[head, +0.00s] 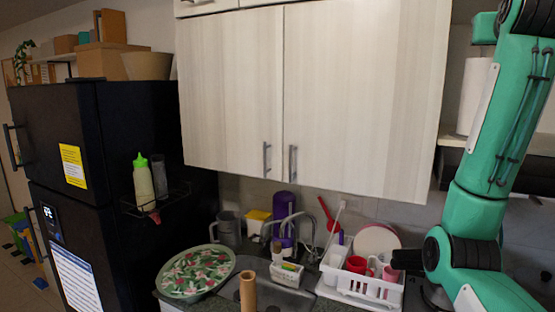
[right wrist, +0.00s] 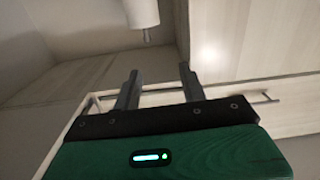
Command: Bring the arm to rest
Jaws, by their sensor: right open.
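My right arm (head: 478,190), green with black joints, stands bent along the right side of the head view and runs out past the bottom edge. Its gripper is outside the head view. In the right wrist view my right gripper (right wrist: 159,84) shows two grey fingers spread apart with nothing between them. Pale panels lie beyond the fingers. My left gripper is in neither view.
Pale wall cabinets (head: 232,95) hang beside my right arm. A black fridge (head: 100,170) stands left. Below are a floral tray (head: 196,271), a sink (head: 290,299) and a white dish rack (head: 365,287). A white cylinder (right wrist: 141,13) shows beyond the right fingers.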

